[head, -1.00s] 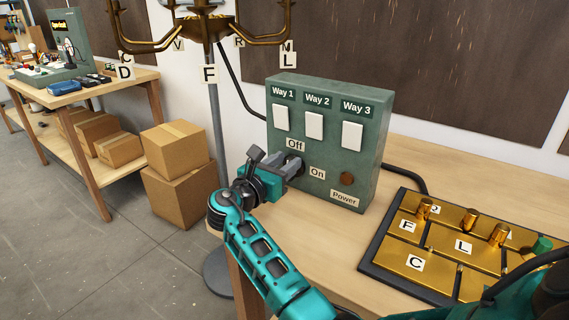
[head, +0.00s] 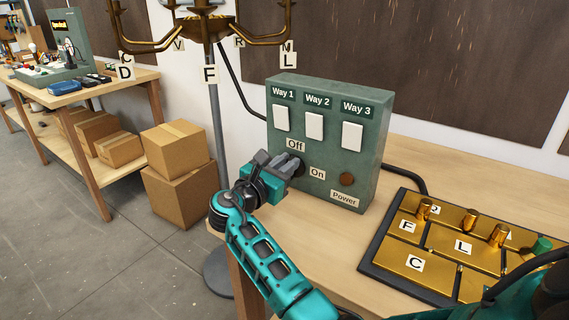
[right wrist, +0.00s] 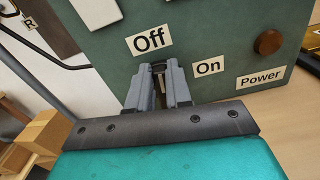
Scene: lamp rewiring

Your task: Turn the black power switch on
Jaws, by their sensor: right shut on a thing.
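The green control box (head: 369,124) stands on the table with an "Off" label (head: 296,145), an "On" label (head: 317,173) and a "Power" label (head: 344,199). The black power switch (right wrist: 159,67) sits between the "Off" and "On" labels and is mostly hidden by my fingers. My right gripper (head: 291,163) is at the box front, shut on the switch; it also shows in the right wrist view (right wrist: 158,78). I cannot tell which label the switch points to. The round indicator beside "Power" (head: 347,179) is dull brown. My left gripper is not in view.
Three white rocker switches, such as the one under Way 2 (head: 315,125), are above. A black tray (head: 369,268) with brass plates lies to the right. A lamp (head: 209,28) on a pole stands behind left.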

